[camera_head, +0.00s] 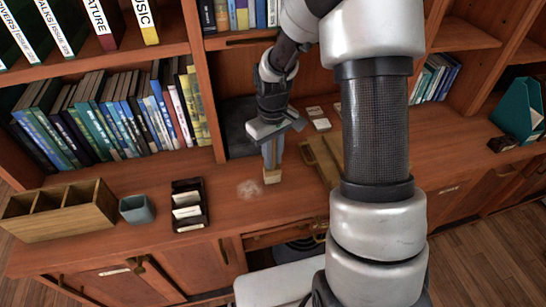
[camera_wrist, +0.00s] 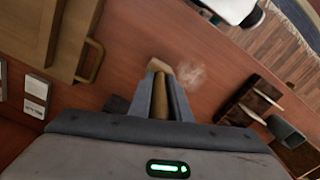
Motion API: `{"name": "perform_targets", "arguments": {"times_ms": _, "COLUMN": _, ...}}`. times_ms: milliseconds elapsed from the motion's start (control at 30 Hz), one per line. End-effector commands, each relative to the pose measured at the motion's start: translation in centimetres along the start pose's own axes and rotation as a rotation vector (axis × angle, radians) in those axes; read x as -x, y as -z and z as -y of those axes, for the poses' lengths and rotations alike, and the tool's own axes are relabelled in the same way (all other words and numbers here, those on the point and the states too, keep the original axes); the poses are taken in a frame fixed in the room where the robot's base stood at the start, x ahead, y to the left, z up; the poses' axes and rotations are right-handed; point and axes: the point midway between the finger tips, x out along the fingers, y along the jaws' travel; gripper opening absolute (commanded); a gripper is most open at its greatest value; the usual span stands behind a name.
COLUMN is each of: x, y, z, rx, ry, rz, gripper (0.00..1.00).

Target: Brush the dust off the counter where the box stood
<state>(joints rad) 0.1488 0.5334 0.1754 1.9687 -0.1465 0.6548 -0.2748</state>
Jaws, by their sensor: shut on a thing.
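My gripper (camera_head: 271,149) is shut on a small brush (camera_head: 271,177) with a wooden handle and a pale end. The brush points down, with its pale end at or just above the counter (camera_head: 225,215); I cannot tell if it touches. A pale, roundish patch of dust (camera_head: 249,188) lies on the counter just left of the brush. In the wrist view, the brush (camera_wrist: 159,92) sits between the two fingers of my gripper (camera_wrist: 160,98), and the dust (camera_wrist: 189,74) is just right of its pale end. A wooden box (camera_head: 326,160) stands behind and right of the brush.
A dark card holder (camera_head: 188,205), a grey-blue cup (camera_head: 136,209) and a wooden compartment box (camera_head: 60,213) stand on the left. White cards (camera_head: 321,124) lie near the back. Shelved books (camera_head: 110,110) line the back left. A drawer (camera_head: 285,236) below is partly open.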

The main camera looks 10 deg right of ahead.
Motion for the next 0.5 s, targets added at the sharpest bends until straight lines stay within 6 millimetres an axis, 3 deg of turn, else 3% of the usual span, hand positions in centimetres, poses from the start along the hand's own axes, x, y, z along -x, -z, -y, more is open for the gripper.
{"name": "perform_targets", "arguments": {"times_ms": 33, "x": 2.0, "y": 0.3, "z": 0.1, "rx": 0.001, "ry": -0.003, "rz": -0.007, "gripper": 0.00}}
{"name": "perform_targets", "arguments": {"times_ms": 500, "x": 5.9, "y": 0.8, "z": 0.6, "rx": 0.001, "ry": -0.001, "rz": -0.004, "gripper": 0.00}}
